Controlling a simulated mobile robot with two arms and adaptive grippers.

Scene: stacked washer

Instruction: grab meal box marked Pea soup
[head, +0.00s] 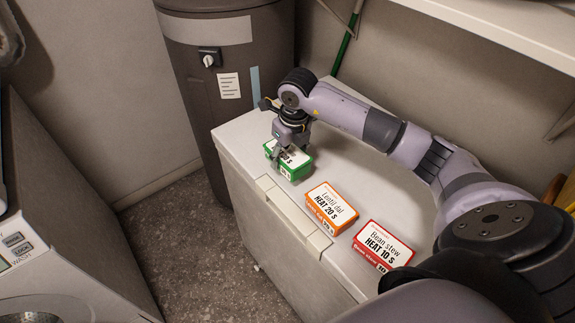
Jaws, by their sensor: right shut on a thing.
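A green and white meal box (297,171) sits at the far left end of the white chest top (345,159). My right gripper (283,156) reaches down over it and is shut on it. The gripper covers part of its label; only "0 S" shows, so its name cannot be read. An orange box labelled "Lentil dal, HEAT 20 S" (331,207) lies nearer, to its right. A red box labelled "Bean stew, HEAT 10 S" (383,246) lies nearer still. My left gripper is not in view.
A tall dark brown cylinder (225,100) with a knob stands just behind the chest. A white shelf (500,25) overhangs at the upper right. A washer (60,250) stands at the left, with floor (195,240) between.

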